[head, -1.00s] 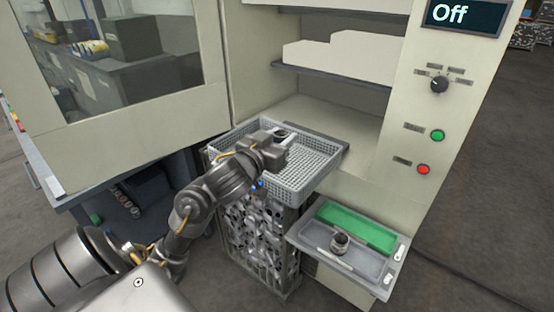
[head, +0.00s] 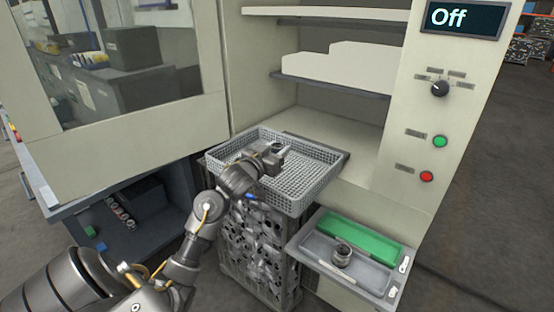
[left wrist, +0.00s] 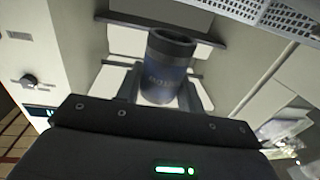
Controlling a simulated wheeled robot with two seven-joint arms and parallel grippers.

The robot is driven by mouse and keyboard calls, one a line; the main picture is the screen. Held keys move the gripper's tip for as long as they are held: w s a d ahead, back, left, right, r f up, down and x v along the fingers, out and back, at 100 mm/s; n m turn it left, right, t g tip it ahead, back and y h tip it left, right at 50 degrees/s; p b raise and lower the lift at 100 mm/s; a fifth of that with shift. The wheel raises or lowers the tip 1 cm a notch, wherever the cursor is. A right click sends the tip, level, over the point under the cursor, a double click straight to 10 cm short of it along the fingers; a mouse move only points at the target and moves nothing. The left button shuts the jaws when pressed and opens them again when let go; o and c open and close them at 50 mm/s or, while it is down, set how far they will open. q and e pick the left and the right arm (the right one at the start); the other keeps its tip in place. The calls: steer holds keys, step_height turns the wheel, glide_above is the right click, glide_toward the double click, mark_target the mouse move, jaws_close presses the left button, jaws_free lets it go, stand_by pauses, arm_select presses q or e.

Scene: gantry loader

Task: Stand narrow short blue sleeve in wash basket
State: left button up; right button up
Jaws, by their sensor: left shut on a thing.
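The sleeve (left wrist: 168,68) is a short dark cylinder with a blue lettered band and an open dark rim. In the left wrist view it sits between my left gripper's fingers (left wrist: 160,88). In the head view my left gripper (head: 275,156) is over the grey mesh wash basket (head: 305,200), inside its outline; its height above the basket floor is unclear. The sleeve is mostly hidden there by the gripper. The basket's edge also shows at the top right of the left wrist view (left wrist: 285,18). My right gripper is out of view.
The basket rests on a crate (head: 258,245) of metal parts, before the open machine. At the lower right a grey tray (head: 372,276) holds a metal ring part (head: 342,254) beside a green section (head: 360,237). The basket's right part is clear.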

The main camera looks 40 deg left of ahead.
arm_select(q)
step_height(320, 180, down, 3)
steer(key=shift+w+a+f+p, duration=0.15)
steer(key=shift+p, duration=0.3)
steer(key=shift+f, duration=0.15)
steer(key=shift+f, duration=0.5)
steer(key=o, duration=1.1)
